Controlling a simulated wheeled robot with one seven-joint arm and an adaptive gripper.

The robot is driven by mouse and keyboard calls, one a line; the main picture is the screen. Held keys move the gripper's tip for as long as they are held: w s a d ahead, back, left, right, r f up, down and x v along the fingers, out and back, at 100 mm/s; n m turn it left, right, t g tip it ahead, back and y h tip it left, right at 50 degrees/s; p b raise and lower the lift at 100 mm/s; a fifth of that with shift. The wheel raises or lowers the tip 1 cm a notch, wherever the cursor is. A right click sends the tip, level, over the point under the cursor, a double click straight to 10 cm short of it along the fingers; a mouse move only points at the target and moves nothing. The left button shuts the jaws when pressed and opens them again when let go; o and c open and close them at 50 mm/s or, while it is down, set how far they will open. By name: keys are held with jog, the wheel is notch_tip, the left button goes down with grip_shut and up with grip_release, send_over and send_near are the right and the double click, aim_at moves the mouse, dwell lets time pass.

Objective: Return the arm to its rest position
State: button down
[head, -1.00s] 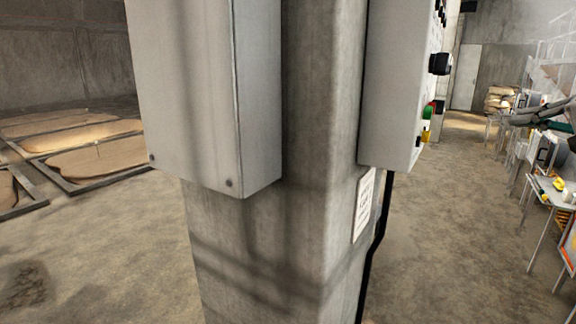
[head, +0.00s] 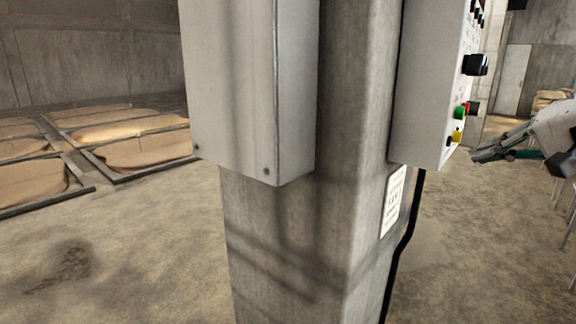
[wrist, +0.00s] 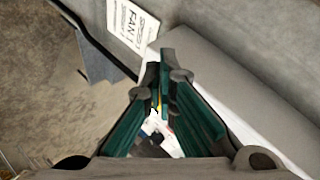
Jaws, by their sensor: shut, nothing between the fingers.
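My gripper (head: 476,156) enters the head view from the right edge, with its fingertips pointing left towards the grey control box (head: 430,80) on the concrete pillar. In the wrist view my gripper (wrist: 161,72) has its dark green fingers together at the tips, shut with nothing between them. The grey box side (wrist: 215,85) lies close beside and beyond the fingers there. I cannot tell whether the fingertips touch it. Most of my arm is outside the head view.
The concrete pillar (head: 345,190) stands in the middle, with a second grey box (head: 235,90) on its left face. A white label (head: 394,200) and a black cable (head: 404,250) are below the control box. Framed grain beds (head: 135,150) lie at the left. The floor (head: 130,265) is clear in front.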

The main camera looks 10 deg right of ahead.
jog(key=s+a+f+n+g, duration=0.2)
jog(key=s+a+f, duration=0.1)
jog(key=a, duration=0.4)
jog(key=s+a+f+n+g, duration=0.2)
jog(key=s+a+f+g, duration=0.15)
jog(key=a, duration=0.35)
jog(key=s+a+f+n+g, duration=0.1)
jog(key=s+a+f+n, duration=0.2)
jog(key=a, duration=0.4)
jog(key=s+a+f+n+h, duration=0.1)
jog(key=s+f+n+h, duration=0.1)
jog(key=s+f, duration=0.3)
jog(key=shift+s+a+f+g+h, duration=0.15)
jog(key=shift+s+a+g+h, duration=0.25)
jog(key=shift+s, duration=0.8)
